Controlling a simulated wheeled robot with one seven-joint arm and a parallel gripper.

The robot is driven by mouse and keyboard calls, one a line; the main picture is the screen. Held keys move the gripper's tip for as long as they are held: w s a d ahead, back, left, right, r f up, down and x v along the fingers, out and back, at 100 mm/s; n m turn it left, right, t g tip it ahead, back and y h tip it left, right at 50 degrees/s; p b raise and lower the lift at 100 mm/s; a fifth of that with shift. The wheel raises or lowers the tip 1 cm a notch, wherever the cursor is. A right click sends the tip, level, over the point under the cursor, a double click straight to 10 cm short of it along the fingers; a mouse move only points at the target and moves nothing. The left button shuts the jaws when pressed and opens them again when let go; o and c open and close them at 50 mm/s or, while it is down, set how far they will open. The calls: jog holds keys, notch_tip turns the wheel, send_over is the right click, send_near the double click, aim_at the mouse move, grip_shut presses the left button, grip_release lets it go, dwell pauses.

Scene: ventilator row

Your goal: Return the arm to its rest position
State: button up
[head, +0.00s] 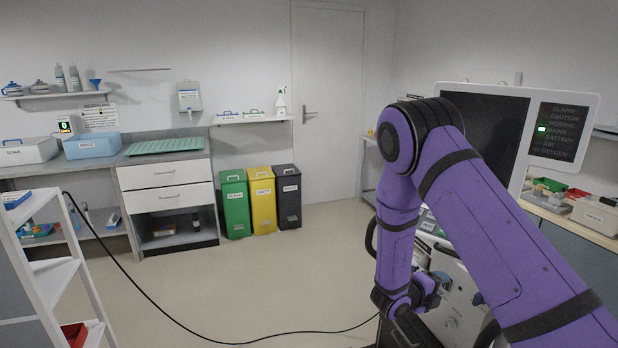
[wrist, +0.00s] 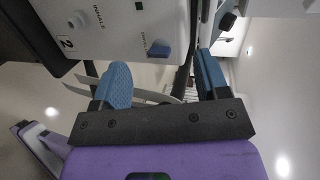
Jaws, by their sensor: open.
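My purple arm reaches in from the right in the head view and bends down in front of a ventilator (head: 455,290). My gripper shows in the wrist view (wrist: 163,82), with its two blue fingers spread apart. No object is held between the fingers. Beyond them is the ventilator's pale panel (wrist: 110,30), marked "INHALE" and "2", with a blue knob or connector (wrist: 159,49) on it. I cannot tell whether the fingers touch the ventilator.
The ventilator's screen (head: 487,120) stands close behind my arm. A side bench (head: 575,225) holds small items at the right. A black cable (head: 200,333) crosses the floor. A white shelf rack (head: 55,275) stands at the left, with bins (head: 261,204) at the back. The middle floor is open.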

jog(key=s+a+r+n+t+y, duration=0.1)
jog(key=a+r+n+y, duration=0.3)
jog(key=r, duration=0.5)
jog(key=s+a+r+n+t+y, duration=0.1)
jog(key=a+r+n+y, duration=0.1)
jog(key=r+n+y, duration=0.6)
jog(key=s+a+r+n+t+y, duration=0.1)
jog(key=a+r+n+y, duration=0.15)
jog(key=r, duration=0.85)
jog(key=s+r+n+g+y, duration=0.1)
jog(key=s+r+n, duration=0.35)
jog(key=s, duration=0.25)
jog(key=s+r+n+g, duration=0.1)
jog(key=s+r+n, duration=0.35)
jog(key=s, duration=0.25)
jog(key=s+d+n+g+h, duration=0.2)
jog(key=s+n, duration=0.5)
jog(key=s, duration=0.9)
jog(key=shift+s+d+r, duration=0.2)
jog(key=shift+d+r, duration=0.15)
jog(key=shift+d, duration=0.15)
